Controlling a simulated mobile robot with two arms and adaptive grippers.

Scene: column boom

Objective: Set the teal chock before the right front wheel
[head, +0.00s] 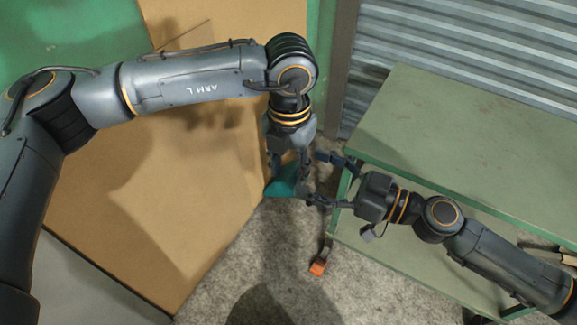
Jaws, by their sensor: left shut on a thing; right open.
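The teal chock (281,186) is in the head view, left of the green cart or bench. My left gripper (287,177) points down and is shut on the chock. The gripper and wrist hide part of the chock, and I cannot tell its height above the floor. My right gripper (313,179) is open and empty, just right of the chock, with its fingers spread toward it. An orange part (318,267) shows at the foot of the near left leg; I cannot tell whether it belongs to a wheel. No wheel shows clearly.
The green bench (470,135) with a lower shelf (400,255) fills the right side. A large tan panel or box (150,220) fills the left. Bare grey concrete floor (250,265) lies between them. A corrugated metal shutter (460,45) stands behind.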

